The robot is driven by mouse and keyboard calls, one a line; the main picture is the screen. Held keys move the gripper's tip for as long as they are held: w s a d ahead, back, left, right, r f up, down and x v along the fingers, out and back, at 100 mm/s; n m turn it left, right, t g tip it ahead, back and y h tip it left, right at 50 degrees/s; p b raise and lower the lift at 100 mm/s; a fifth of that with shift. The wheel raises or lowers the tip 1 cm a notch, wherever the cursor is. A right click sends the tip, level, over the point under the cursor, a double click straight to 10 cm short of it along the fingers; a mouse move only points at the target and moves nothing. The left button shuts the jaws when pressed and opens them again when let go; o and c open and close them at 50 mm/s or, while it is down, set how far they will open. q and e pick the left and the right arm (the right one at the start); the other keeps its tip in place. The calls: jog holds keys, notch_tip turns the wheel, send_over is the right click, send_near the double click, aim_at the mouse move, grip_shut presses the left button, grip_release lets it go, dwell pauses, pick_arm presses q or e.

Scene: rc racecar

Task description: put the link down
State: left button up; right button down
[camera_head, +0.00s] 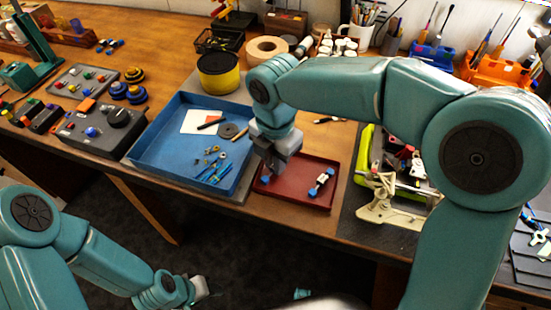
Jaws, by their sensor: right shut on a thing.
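My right gripper (270,166) reaches down over the left part of a dark red tray (298,201). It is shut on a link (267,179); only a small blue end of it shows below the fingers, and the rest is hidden. I cannot tell whether the held link touches the tray floor. A second link (321,182), white and dark with blue ends, lies at a slant in the right part of the tray. My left gripper (203,289) is low at the lower left, away from the bench, and its fingers are too small to read.
A blue tray (150,150) with small hardware and a white card stands left of the red tray. A yellow tin (219,74) stands behind it. A green and cream car chassis (385,200) lies to the right. Grey control boxes (95,132) stand at the left.

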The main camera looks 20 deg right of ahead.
jog(key=c, duration=1.4)
grip_release()
jog(key=shift+f, duration=0.15)
notch_tip(320, 180, up, 12)
jog(key=p, duration=0.1)
jog(key=shift+r+p, duration=0.2)
jog(key=shift+p, duration=0.2)
